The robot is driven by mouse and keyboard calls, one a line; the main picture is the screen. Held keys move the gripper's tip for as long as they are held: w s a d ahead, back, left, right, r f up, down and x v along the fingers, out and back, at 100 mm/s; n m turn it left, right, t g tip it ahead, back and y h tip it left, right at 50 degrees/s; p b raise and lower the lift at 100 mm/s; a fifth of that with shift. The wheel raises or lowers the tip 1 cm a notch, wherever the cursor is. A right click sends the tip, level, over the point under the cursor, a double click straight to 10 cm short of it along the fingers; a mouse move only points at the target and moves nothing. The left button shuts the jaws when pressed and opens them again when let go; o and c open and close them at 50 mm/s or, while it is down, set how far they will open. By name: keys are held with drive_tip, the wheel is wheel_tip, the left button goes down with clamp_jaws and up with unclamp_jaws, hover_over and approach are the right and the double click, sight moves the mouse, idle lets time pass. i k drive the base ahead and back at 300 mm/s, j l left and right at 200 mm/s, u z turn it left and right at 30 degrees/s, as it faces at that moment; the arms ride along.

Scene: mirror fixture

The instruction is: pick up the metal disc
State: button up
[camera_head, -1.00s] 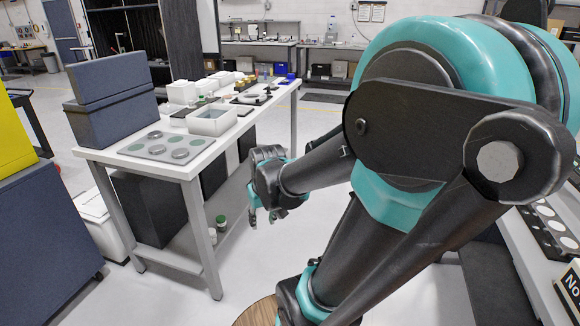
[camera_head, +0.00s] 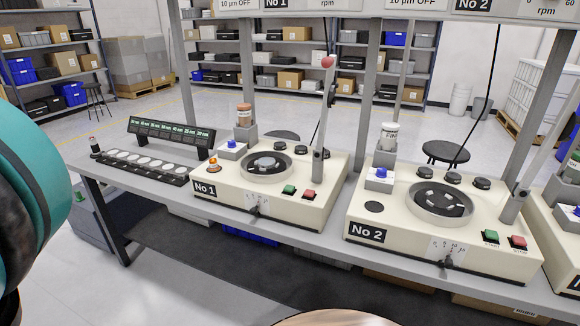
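My gripper is out of view; only a teal and black part of my arm shows at the left edge. A dark rack (camera_head: 140,166) at the left end of the bench holds several pale round discs (camera_head: 143,163) in a row. I cannot tell whether they are metal. A round dark plate with small pieces on it sits in the bowl of machine No 1 (camera_head: 267,163). A similar bowl with dark pieces is on machine No 2 (camera_head: 441,201).
Machine No 1 (camera_head: 228,196) and machine No 2 (camera_head: 400,236) stand side by side on a grey bench (camera_head: 123,185), with a third machine cut off at right. A display strip (camera_head: 171,131) stands behind the rack. Stools and shelves are behind; open floor lies at left.

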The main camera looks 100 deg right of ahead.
sight(266, 162)
drive_tip(key=z, duration=1.95)
